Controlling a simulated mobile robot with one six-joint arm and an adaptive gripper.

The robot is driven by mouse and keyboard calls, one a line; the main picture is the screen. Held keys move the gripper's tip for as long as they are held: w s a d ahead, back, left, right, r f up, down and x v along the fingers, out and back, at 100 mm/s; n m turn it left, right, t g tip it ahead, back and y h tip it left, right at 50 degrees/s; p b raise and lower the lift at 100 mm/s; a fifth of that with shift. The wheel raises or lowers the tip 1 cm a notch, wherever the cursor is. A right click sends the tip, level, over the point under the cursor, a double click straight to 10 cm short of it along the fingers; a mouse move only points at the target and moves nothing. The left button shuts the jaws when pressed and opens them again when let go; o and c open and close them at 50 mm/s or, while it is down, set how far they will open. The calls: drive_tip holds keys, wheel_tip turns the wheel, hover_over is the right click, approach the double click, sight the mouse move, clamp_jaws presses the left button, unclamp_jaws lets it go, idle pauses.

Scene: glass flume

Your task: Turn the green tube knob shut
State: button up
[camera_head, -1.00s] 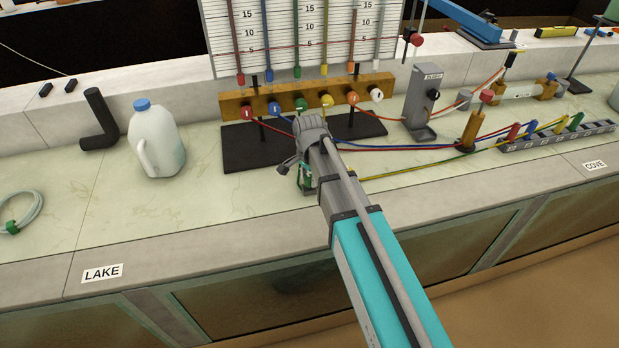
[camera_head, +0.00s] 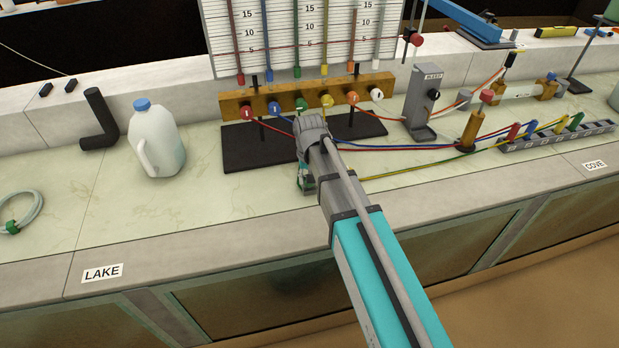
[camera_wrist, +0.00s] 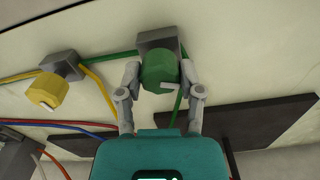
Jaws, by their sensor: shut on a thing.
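In the wrist view the green tube knob (camera_wrist: 158,72) is a faceted green cap with a small pale pointer at its lower right. It sits on a grey clamp block (camera_wrist: 158,40) with a green tube (camera_wrist: 112,55) running to it. My gripper (camera_wrist: 160,78) has one finger on each side of the knob and is shut on it. In the head view my gripper (camera_head: 306,182) points down at the bench in front of the manifold. My arm hides most of the knob there.
A yellow knob (camera_wrist: 46,91) on another grey block is beside it in the wrist view. The brass manifold (camera_head: 238,102) on black base plates (camera_head: 245,150) stands close behind my gripper. A milk jug (camera_head: 155,140) stands left. Coloured tubes run right to a post (camera_head: 470,130).

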drive_tip(key=n, duration=0.5)
drive_tip(key=shift+n, duration=2.6)
drive_tip(key=o, duration=1.1)
drive_tip(key=shift+m, duration=0.5)
